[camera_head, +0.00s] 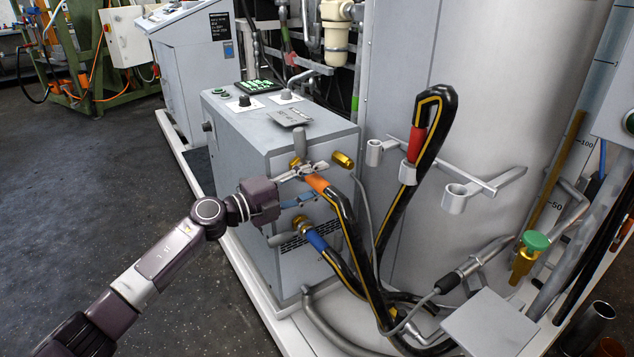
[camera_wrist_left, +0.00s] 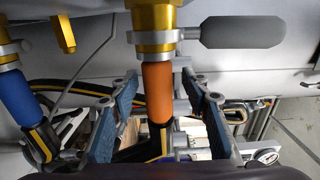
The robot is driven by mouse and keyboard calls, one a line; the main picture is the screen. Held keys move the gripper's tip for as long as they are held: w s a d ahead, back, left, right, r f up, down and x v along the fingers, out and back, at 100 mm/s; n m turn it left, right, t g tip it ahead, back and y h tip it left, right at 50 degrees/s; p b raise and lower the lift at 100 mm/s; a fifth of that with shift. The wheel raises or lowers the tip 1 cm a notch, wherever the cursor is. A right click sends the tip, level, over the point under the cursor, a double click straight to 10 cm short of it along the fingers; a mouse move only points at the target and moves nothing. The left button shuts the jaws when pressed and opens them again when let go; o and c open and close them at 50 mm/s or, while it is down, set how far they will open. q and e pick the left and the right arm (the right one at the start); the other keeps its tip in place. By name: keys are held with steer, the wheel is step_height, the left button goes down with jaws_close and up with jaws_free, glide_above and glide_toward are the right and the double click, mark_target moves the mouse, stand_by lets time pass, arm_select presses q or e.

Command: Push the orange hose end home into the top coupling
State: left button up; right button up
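The orange hose end (camera_head: 317,183) is on a black hose with a yellow stripe. It meets the brass top coupling (camera_head: 295,162) on the front of the grey cabinet. In the left wrist view the orange hose end (camera_wrist_left: 158,92) points straight up into the brass coupling (camera_wrist_left: 154,22), with a silver ring at the joint; how deep it sits cannot be told. A grey-handled lever (camera_wrist_left: 242,32) sticks out to the right of the coupling. My left gripper (camera_wrist_left: 161,82) is open, its blue-padded fingers on either side of the hose end with gaps showing. My right gripper is out of view.
A blue hose end (camera_head: 316,240) sits at the lower coupling. A bare brass fitting (camera_head: 342,160) is right of the top coupling. A red hose end (camera_head: 415,145) hangs in a holder rail (camera_head: 482,186) on the tank. The floor (camera_head: 215,300) left of the plinth is clear.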

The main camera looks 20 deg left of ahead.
arm_select(q)
steer(key=shift+f, duration=0.2)
steer(key=v, duration=1.2)
steer(key=shift+r, duration=0.1)
